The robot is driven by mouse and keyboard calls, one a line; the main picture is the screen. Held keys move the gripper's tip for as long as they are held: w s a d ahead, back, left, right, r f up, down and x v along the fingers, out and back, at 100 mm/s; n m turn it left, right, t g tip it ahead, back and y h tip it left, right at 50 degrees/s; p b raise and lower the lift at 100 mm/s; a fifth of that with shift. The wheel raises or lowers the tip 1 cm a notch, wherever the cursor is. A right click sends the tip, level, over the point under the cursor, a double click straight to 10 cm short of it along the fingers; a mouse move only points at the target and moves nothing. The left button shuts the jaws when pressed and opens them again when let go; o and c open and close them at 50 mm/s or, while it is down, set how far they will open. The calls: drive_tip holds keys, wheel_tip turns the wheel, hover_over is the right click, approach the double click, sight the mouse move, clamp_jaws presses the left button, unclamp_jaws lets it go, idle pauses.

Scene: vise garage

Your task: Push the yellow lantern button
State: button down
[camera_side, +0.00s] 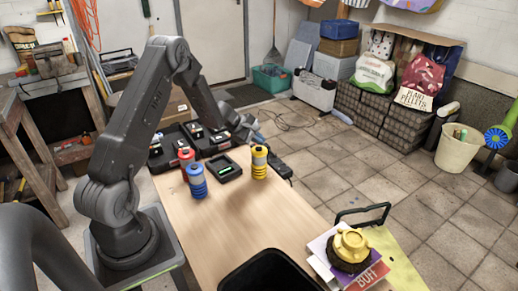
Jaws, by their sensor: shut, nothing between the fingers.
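The yellow lantern (260,165) stands upright on the wooden table near its far right edge. It has a pale band and a dark top; its button is too small to make out. My gripper (257,136) is shut and empty, behind and above the yellow lantern in the picture. A gap shows between the fingertips and the lantern top, but I cannot tell the true distance. A blue lantern (197,183) and a red lantern (184,158) stand to the left.
An open black case (169,151) lies at the back. A black bin (268,272) is at the front. The wooden table (240,215) is clear in the middle.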

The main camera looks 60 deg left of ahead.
sight(258, 149)
drive_tip(key=shift+f, duration=0.15)
drive_tip(key=shift+f, duration=0.3)
drive_tip(key=shift+f, duration=0.45)
idle(0.7)
idle(0.3)
drive_tip(key=shift+r, duration=0.9)
drive_tip(key=shift+r, duration=2.45)
